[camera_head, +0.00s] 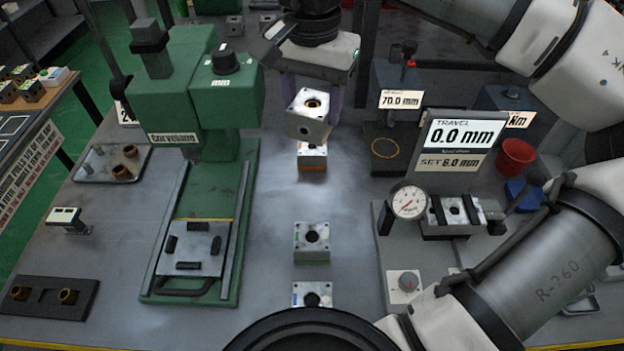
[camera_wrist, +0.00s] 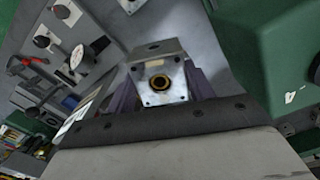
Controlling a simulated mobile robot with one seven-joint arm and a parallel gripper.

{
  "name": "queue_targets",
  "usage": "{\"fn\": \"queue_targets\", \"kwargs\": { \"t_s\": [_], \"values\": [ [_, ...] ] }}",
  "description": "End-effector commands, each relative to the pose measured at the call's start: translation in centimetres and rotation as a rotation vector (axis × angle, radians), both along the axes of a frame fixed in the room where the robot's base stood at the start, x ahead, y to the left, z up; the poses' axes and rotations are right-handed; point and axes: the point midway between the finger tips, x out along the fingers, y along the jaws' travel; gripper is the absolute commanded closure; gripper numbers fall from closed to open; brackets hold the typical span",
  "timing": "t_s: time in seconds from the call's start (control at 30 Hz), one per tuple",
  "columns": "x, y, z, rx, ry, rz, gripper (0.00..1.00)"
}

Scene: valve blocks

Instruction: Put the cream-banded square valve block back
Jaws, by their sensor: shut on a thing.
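My gripper (camera_head: 311,105) is shut on a square valve block (camera_head: 305,128), a metal block with a brass-ringed bore in its top. I hold it above the bench, and it looks slightly tilted. In the wrist view the held block (camera_wrist: 147,98) sits between my purple fingers. In the head view an orange-banded block (camera_head: 313,168) is just below and behind it, partly hidden. A green-banded block (camera_head: 312,250) stands nearer, and another block (camera_head: 299,293) is nearest, its lower part hidden. No empty place marked for the held block is clear.
A green press (camera_head: 210,110) with a plate (camera_head: 196,247) stands left. A gauge fixture (camera_head: 430,248) with a clamped block (camera_head: 452,213) and travel display (camera_head: 461,135) stands right. A red cup (camera_head: 515,157) is beyond it. Bare bench lies between the orange-banded and green-banded blocks.

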Motion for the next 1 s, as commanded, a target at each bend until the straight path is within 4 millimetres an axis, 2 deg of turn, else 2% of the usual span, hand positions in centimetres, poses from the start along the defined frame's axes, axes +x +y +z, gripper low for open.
{"fn": "queue_targets", "kwargs": {
  "t_s": [0.17,0.27,0.7,0.8,1.0],
  "values": [
    [0.0,0.0,-0.7,0.0,0.0,0.0,0.84],
    [-0.1,0.0,-2.6,0.0,0.002,0.0,0.84],
    [-0.1,0.0,-13.6,0.001,0.002,0.001,0.84],
    [0.0,0.1,-15.1,0.001,0.001,0.001,0.84],
    [-0.1,0.1,-16.8,0.001,0.001,0.001,0.84]
  ]
}}
